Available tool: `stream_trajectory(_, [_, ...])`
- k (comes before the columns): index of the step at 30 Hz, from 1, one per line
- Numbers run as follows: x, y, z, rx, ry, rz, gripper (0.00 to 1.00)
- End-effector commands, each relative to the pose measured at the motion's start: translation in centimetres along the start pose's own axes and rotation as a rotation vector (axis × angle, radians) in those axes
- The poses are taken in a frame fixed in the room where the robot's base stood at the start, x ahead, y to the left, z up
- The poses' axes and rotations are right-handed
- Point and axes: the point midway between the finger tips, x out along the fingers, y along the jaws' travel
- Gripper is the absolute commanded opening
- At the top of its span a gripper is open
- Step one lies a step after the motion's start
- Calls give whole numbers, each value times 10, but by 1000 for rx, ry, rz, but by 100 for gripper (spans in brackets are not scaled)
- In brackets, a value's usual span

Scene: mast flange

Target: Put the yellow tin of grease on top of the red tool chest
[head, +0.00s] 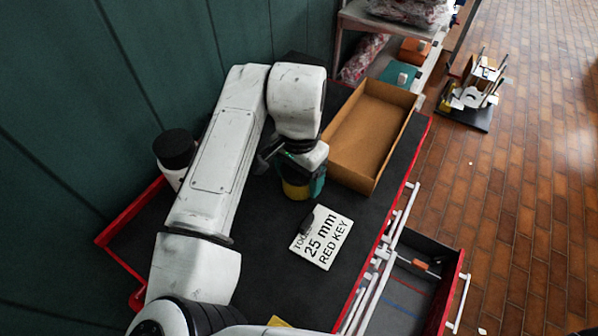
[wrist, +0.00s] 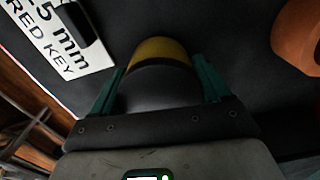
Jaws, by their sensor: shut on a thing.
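The yellow tin (head: 295,191) with a dark lid is between the green fingers of my gripper (head: 302,172). In the wrist view the tin (wrist: 160,52) shows its yellow side, and the fingers press on it from both sides. My gripper is shut on it. The tin is over the dark top of the red tool chest (head: 262,275); I cannot tell whether it touches that top. My arm hides part of the chest top.
A white sign reading 25 mm RED KEY (head: 322,238) lies beside the tin, with a dark object on it. An open cardboard box (head: 365,130) stands behind. A drawer (head: 410,290) is open at right. An orange rounded object (wrist: 299,38) is in the wrist view.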

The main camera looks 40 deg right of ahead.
Motion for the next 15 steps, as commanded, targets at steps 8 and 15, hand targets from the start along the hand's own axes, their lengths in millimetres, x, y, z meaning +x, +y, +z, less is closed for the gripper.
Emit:
stream_trajectory(8, [2,0,0,0,1,-1,36])
stream_trajectory(15, [4,0,0,-1,0,-1,89])
